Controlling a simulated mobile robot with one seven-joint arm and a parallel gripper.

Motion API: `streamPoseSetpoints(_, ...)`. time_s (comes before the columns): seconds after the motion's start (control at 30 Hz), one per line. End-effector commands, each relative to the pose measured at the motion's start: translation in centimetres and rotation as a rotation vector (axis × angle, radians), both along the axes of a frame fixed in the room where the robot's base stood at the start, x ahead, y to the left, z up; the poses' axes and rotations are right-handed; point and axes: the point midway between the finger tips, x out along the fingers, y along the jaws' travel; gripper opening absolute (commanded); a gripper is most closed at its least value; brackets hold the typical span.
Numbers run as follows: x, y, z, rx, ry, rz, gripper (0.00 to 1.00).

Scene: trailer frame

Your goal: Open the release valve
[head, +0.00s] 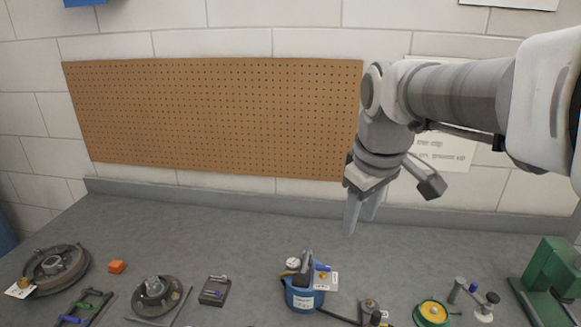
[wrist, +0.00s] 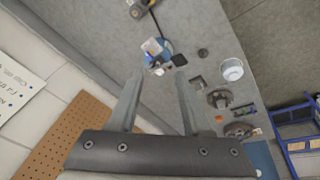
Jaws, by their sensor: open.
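A blue round device (head: 302,298) with a white label stands on the bench, right of centre in the head view. It carries a small gauge (head: 293,264), a grey upright part and a blue handle-like piece on top. It is too small to tell which part is the release valve. The device also shows in the wrist view (wrist: 166,47), beyond the fingertips. My gripper (head: 360,220) is open and empty, above and behind the device, with its fingers pointing down. In the wrist view my gripper (wrist: 160,77) has its fingers wide apart, touching nothing.
The grey bench (head: 210,250) holds a brake drum (head: 52,264), an orange block (head: 117,267), a hub (head: 155,293), a small dark block (head: 214,291), a yellow-green spool (head: 432,313) and a green press (head: 550,280). A pegboard (head: 215,115) hangs behind. The bench's back strip is clear.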

Motion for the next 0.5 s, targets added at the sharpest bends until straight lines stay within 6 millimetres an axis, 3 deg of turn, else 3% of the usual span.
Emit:
streamPoseSetpoints(0.27,7.8,0.7,-3.1,-0.065,0.112,0.292,0.49)
streamPoseSetpoints(0.5,13.8,1.4,-7.3,-0.097,0.198,0.548,0.49)
